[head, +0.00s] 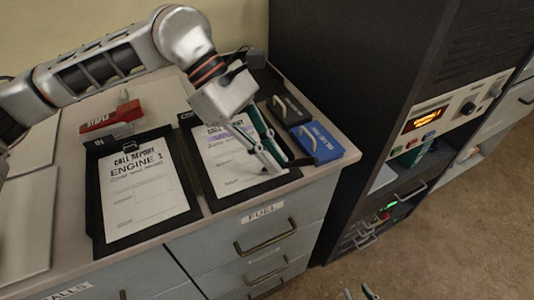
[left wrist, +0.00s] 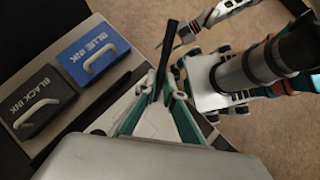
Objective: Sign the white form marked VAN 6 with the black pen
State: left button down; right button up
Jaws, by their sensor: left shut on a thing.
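My left gripper (head: 268,158) is above the right-hand clipboard (head: 212,198) and shut on the black pen (head: 298,162). The pen also shows between the fingertips in the left wrist view (left wrist: 166,50). The white form (head: 238,172) on that clipboard is partly covered by the gripper, and its large name cannot be read. To its left, another white form (head: 142,195), marked ENGINE 1, lies on a black clipboard (head: 97,225). The fingertips of my right gripper (head: 360,293) show apart at the bottom edge of the head view, with nothing seen between them.
A black ink box (head: 290,108) and a blue ink box (head: 318,143) sit at the counter's right end. A dark console cabinet (head: 350,80) stands to the right. Drawers (head: 265,235) are below the counter's front edge.

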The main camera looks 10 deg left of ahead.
pick_arm(q)
jog(key=shift+w+d, duration=0.15)
jog(key=shift+w+d, duration=0.2)
jog(key=shift+w, duration=0.2)
jog(key=shift+w+d+b, duration=0.3)
jog(key=shift+w, duration=0.05)
jog(key=shift+s+a+r, duration=0.1)
jog(key=shift+s+a, duration=0.1)
jog(key=shift+a, duration=0.1)
jog(key=shift+s, duration=0.1)
jog(key=shift+s+a, duration=0.15)
